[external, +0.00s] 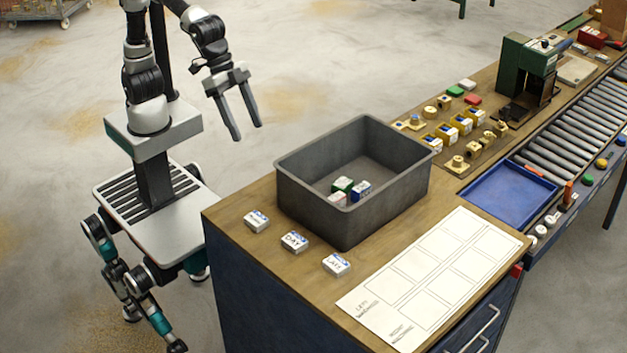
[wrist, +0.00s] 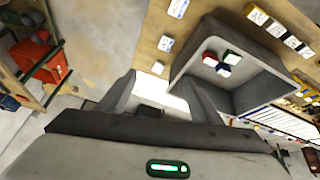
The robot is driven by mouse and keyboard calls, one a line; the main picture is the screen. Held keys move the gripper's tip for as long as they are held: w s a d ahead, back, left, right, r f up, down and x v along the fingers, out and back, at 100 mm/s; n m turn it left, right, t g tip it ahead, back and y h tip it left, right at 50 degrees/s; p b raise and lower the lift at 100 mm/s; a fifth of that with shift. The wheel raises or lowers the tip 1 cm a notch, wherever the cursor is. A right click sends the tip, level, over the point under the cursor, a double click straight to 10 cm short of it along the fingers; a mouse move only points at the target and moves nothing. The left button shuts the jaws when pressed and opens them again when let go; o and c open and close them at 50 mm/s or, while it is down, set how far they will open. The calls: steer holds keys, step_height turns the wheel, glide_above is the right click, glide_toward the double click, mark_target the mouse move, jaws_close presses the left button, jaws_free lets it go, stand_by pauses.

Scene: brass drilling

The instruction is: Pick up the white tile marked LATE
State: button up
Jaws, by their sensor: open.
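The white tile marked LATE (external: 336,264) lies flat on the wooden bench top, the nearest of three tiles in a row left of the grey bin. The tile marked DAY (external: 294,241) is in the middle, and another white tile (external: 256,221), its word unclear, is at the far end. My gripper (external: 247,132) is open and empty, raised beyond the bench's left edge, well away from the LATE tile. In the wrist view, three tiles show above my fingers (wrist: 158,76), but their lettering is too small to read.
The grey bin (external: 352,221) has tall walls and holds several coloured blocks. A white card with printed squares (external: 432,277) lies right of the LATE tile. A blue tray (external: 508,197), brass parts (external: 459,163) and a roller conveyor (external: 570,130) are farther right. Bench around the tiles is clear.

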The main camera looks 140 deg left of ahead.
steer(key=w+a+f+b, duration=0.1)
steer(key=w+f+b, duration=0.1)
steer(key=w+f, duration=0.65)
steer(key=n+y+b, duration=0.1)
steer(key=y, duration=0.1)
glide_toward(336, 263)
steer(key=shift+w+a+f+n, duration=0.15)
steer(key=shift+f, duration=0.35)
steer(key=shift+w+a+f+n, duration=0.15)
steer(key=shift+w+a+f, duration=0.05)
steer(key=shift+f, duration=0.3)
steer(key=shift+x, duration=3.05)
steer(key=shift+w+d, duration=0.1)
steer(key=shift+c, duration=0.2)
steer(key=c, duration=1.1)
